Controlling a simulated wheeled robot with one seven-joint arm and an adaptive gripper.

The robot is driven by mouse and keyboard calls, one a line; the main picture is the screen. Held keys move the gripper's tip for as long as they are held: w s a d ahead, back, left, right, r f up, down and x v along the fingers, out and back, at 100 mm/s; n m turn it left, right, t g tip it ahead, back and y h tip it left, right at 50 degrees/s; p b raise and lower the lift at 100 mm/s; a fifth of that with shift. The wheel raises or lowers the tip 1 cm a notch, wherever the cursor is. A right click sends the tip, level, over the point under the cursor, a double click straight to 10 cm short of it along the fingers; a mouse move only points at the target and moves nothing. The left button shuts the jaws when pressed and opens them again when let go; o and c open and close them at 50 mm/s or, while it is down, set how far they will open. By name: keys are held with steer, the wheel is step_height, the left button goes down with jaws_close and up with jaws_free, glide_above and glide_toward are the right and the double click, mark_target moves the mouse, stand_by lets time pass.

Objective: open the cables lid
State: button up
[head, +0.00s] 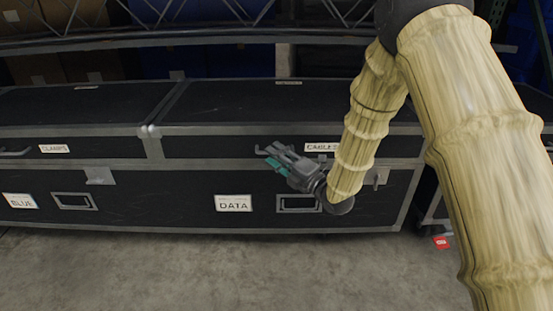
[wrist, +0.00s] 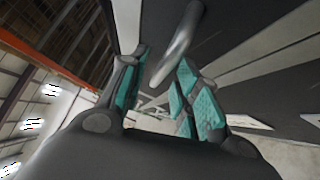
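The cables lid (head: 215,146) is the shut black upper part of a strapped case, with metal edging and a white CABLES label (head: 322,147) on its front. A metal bar handle (head: 264,150) shows at the left of the label, partly hidden by my gripper (head: 278,160). In the wrist view, my gripper (wrist: 160,92) is open, with teal pads on both fingers. The handle (wrist: 180,42) appears in the gap between the fingers, closer to the right finger. I cannot tell whether it touches a pad.
Below the lid is the case body with a DATA label (head: 233,204) and a metal-framed recess (head: 298,203). A clamps lid (head: 90,147) adjoins on the left. A metal truss (head: 170,35) runs behind. The concrete floor (head: 200,270) in front is clear, with a small red item (head: 441,243) at right.

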steer(key=shift+w+a, duration=0.15)
steer(key=shift+a, duration=0.05)
jaws_close()
steer(key=shift+r, duration=0.1)
